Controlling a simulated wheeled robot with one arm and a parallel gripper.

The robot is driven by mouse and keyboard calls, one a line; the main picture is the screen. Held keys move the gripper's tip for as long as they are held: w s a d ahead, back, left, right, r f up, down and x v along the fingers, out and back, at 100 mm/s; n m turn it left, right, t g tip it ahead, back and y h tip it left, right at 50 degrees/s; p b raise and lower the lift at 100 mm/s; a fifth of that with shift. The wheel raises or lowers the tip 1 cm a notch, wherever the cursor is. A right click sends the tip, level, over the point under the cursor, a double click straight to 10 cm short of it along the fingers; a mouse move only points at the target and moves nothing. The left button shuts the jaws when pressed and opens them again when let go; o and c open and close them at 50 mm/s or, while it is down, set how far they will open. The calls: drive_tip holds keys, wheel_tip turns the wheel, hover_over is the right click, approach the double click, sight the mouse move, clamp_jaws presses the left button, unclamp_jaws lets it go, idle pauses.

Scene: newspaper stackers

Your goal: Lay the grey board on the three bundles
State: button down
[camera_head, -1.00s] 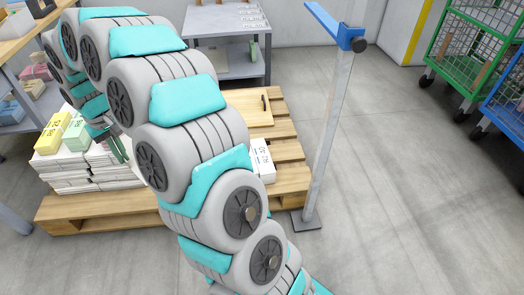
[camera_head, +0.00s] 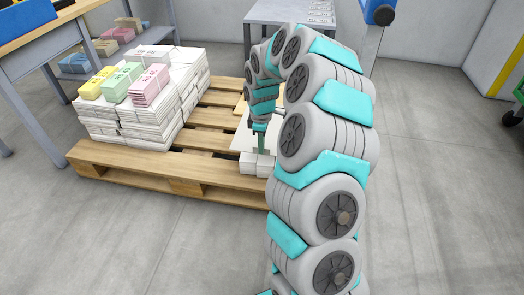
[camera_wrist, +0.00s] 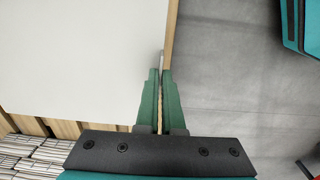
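The grey board (camera_wrist: 80,55) fills the left of the wrist view as a broad pale sheet with a tan edge. In the head view a small pale part of it (camera_head: 243,137) shows left of my gripper (camera_head: 261,147), over the pallet. In the wrist view my fingers (camera_wrist: 160,95) are close together, one on each side of the board's edge. A yellow bundle (camera_head: 97,84), a green bundle (camera_head: 123,81) and a pink bundle (camera_head: 151,86) lie on tall paper stacks to the left. Low white bundles (camera_head: 249,163) sit just below my gripper; my arm hides part of them.
The wooden pallet (camera_head: 140,164) carries the paper stacks (camera_head: 150,115); bare slats lie between these and the low bundles. A grey metal table (camera_head: 275,13) stands behind, a shelf unit (camera_head: 50,50) at the left. A post with a blue top (camera_head: 378,10) stands right of my arm. The floor in front is clear.

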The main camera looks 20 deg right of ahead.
drive_tip(key=shift+r+p, duration=0.15)
drive_tip(key=shift+p, duration=0.2)
wheel_tip(320, 180, down, 8)
drive_tip(key=b, duration=0.1)
idle(0.7)
drive_tip(key=shift+f, duration=0.55)
idle(0.3)
drive_tip(key=c, duration=1.5)
unclamp_jaws()
drive_tip(key=shift+f, duration=0.1)
drive_tip(key=o, duration=0.5)
drive_tip(key=shift+r+p, duration=0.3)
drive_tip(key=shift+r, duration=3.65)
